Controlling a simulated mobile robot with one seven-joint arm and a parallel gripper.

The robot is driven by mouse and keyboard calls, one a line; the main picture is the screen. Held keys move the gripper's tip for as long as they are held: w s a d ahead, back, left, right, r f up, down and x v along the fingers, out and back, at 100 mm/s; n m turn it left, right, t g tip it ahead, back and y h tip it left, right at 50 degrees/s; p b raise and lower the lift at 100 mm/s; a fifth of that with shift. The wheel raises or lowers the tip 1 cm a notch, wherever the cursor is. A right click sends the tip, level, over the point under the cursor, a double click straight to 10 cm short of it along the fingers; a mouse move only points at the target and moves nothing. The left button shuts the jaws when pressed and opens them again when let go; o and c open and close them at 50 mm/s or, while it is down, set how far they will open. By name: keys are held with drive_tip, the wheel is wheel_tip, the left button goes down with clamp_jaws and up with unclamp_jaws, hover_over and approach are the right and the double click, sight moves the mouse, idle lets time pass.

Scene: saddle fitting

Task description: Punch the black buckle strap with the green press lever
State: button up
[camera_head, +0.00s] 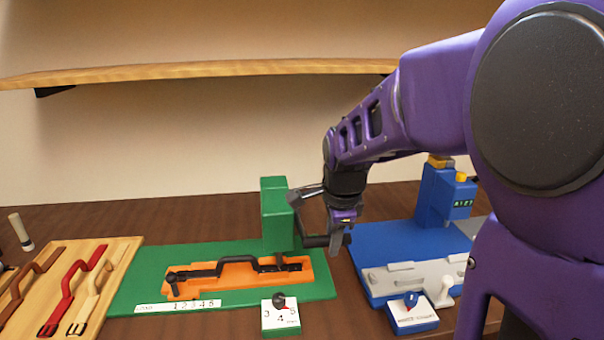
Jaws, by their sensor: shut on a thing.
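The black buckle strap (238,261) lies in the orange holder (210,284) on the green press base (150,262). Its right end reaches under the green press column (276,215). The dark press lever (318,241) sticks out to the right of the column. My gripper (339,237) is at the lever's outer end, right of the column, and is shut on it. My fingers partly hide the grip. A number dial (281,315) with a dark knob stands in front of the press.
A blue machine (440,205) with a small display stands to the right on a blue base. A wooden board (118,265) with brown, red and cream straps lies at left. A wooden shelf (200,71) runs along the wall above.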

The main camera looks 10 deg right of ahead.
drive_tip(key=shift+w+r+p, duration=0.35)
drive_tip(key=shift+r+p, duration=0.1)
drive_tip(key=shift+r, duration=0.3)
drive_tip(key=shift+w+r+p, duration=0.3)
drive_tip(key=shift+r+p, duration=0.1)
drive_tip(key=shift+r, duration=0.3)
drive_tip(key=shift+w+r+p, duration=0.25)
drive_tip(key=shift+w+p, duration=0.05)
drive_tip(key=shift+w, duration=0.05)
drive_tip(key=w+r+p, duration=0.3)
drive_tip(key=w+r, duration=0.2)
drive_tip(key=r, duration=0.1)
drive_tip(key=shift+d+r, duration=0.15)
drive_tip(key=shift+r, duration=0.15)
drive_tip(key=shift+o, duration=0.4)
drive_tip(key=shift+w+r, duration=0.1)
drive_tip(key=o, duration=0.7)
drive_tip(key=shift+c, duration=0.2)
drive_tip(key=shift+o, duration=0.7)
